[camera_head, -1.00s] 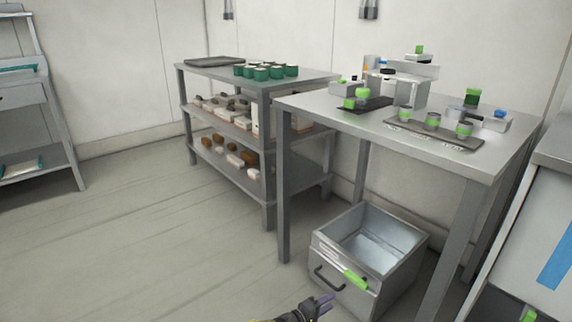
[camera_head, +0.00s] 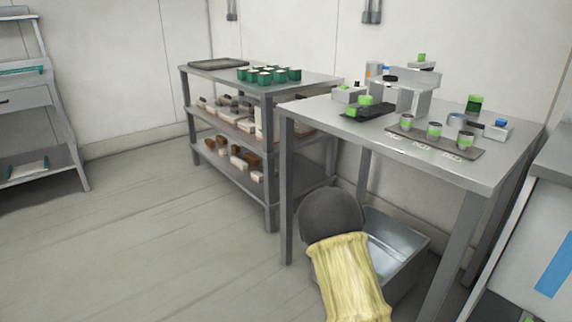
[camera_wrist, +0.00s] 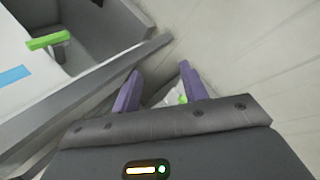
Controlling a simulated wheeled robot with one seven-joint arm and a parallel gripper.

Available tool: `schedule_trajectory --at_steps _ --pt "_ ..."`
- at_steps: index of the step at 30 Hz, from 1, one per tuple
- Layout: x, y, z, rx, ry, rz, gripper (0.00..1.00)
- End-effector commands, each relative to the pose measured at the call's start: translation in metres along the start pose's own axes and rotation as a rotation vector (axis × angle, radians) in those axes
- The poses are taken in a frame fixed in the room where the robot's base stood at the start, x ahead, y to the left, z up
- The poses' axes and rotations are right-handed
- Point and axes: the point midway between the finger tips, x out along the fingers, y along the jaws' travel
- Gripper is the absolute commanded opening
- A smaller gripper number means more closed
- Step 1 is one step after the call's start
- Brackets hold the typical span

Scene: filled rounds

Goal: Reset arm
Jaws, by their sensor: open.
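My gripper (camera_wrist: 160,88) shows in the wrist view with its two purple fingers apart. It is open, and no object is clearly held. A small white and green thing shows between and beyond the fingers, too little of it to name. In the head view my arm, with a yellow sleeve and a dark rounded joint, rises in front of the open metal drawer box (camera_head: 408,240) under the table. My fingers are hidden in that view, and the arm covers the box's front and handle.
A metal table (camera_head: 440,168) holds green-marked containers and a dark tray (camera_head: 440,143). A shelf rack (camera_head: 270,88) behind it carries green cups (camera_head: 265,75) and several boxes. A grey cabinet with a blue strip (camera_head: 556,268) stands at right. The floor at left is clear.

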Motion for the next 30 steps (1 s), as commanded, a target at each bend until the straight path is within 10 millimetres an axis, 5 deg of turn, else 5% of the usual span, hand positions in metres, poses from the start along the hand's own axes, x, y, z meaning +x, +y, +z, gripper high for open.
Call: schedule_trajectory --at_steps 15,30 --pt "-0.12 0.032 0.106 0.036 0.137 -0.404 0.44" --pt "-0.173 0.046 0.182 0.043 0.303 -0.526 0.44"
